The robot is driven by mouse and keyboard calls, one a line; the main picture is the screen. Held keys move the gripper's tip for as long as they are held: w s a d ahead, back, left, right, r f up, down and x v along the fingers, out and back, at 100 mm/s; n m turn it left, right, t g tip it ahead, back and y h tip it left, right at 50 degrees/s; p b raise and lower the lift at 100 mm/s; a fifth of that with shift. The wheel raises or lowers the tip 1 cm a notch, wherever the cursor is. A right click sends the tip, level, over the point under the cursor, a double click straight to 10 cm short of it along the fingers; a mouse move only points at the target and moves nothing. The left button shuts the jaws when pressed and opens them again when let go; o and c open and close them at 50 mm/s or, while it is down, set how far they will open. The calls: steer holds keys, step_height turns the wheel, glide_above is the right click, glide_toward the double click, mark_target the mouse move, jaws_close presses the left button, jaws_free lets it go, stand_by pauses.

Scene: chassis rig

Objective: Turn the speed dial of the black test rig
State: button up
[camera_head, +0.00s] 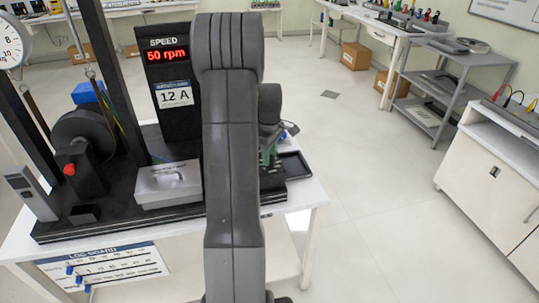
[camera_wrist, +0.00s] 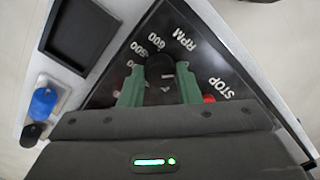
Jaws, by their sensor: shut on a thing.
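The black test rig (camera_head: 115,213) stands on a white table at the left of the head view. Its display (camera_head: 166,55) reads SPEED 50 rpm in red. The speed dial (camera_wrist: 160,66) is a dark knob on a black panel marked RPM, with 500 and 600 beside it, in the wrist view. The green fingers of my gripper (camera_wrist: 158,76) stand on either side of the dial and are shut on it. In the head view my arm hides the dial and most of the gripper; a bit of green finger shows.
A red part (camera_wrist: 208,99) sits close to the right finger, by the word STOP. A black tray (camera_wrist: 80,30) and a blue-topped object (camera_wrist: 43,102) lie beside the panel. A grey metal box (camera_head: 168,185) sits on the rig. Open floor (camera_head: 365,190) lies to the right.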

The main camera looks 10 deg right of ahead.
steer(key=o, duration=1)
step_height(320, 180, up, 14)
steer(key=shift+f, duration=0.1)
step_height(320, 180, down, 14)
steer(key=shift+r, duration=0.1)
stand_by(0.6)
